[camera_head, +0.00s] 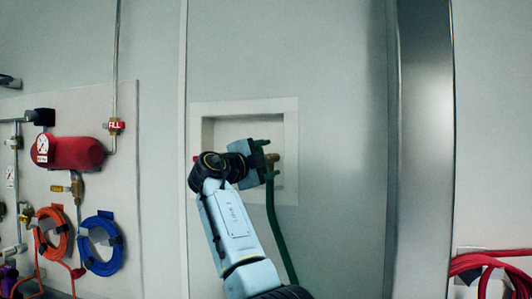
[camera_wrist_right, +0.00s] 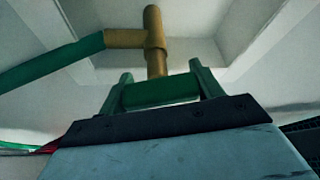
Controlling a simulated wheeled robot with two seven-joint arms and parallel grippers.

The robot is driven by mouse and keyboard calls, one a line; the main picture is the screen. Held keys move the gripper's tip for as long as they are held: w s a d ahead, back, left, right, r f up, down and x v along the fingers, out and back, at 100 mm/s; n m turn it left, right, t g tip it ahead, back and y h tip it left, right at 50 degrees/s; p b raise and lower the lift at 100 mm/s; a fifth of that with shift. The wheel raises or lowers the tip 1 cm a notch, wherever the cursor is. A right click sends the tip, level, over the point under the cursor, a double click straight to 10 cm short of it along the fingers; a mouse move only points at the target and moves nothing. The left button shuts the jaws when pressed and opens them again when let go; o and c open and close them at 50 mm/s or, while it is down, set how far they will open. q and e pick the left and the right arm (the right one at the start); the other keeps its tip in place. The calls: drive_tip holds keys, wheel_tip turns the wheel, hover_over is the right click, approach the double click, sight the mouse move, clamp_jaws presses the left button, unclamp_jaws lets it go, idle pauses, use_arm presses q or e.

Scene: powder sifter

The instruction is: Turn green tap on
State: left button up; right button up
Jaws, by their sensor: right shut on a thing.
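The green tap is a brass fitting (camera_wrist_right: 153,40) with a green handle (camera_wrist_right: 160,91), set in a square wall recess. My wrist hides part of the recess in the head view. My left gripper is out of view.
A pale frame (camera_head: 292,120) surrounds the recess. On the left wall are a red tank (camera_head: 75,153), an orange hose coil (camera_head: 50,235) and a blue hose coil (camera_head: 100,245). A metal column (camera_head: 427,150) stands to the right, with red hoses (camera_head: 490,265) beyond it.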

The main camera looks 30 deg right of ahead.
drive_tip(key=shift+f+m+g+y+p, duration=0.15)
drive_tip(key=shift+m+g+y+p, duration=0.4)
drive_tip(key=shift+m, duration=1.05)
drive_tip(key=o, duration=1)
drive_tip(key=b+v, duration=0.2)
drive_tip(key=v, duration=1.1)
drive_tip(key=shift+s+a, duration=0.2)
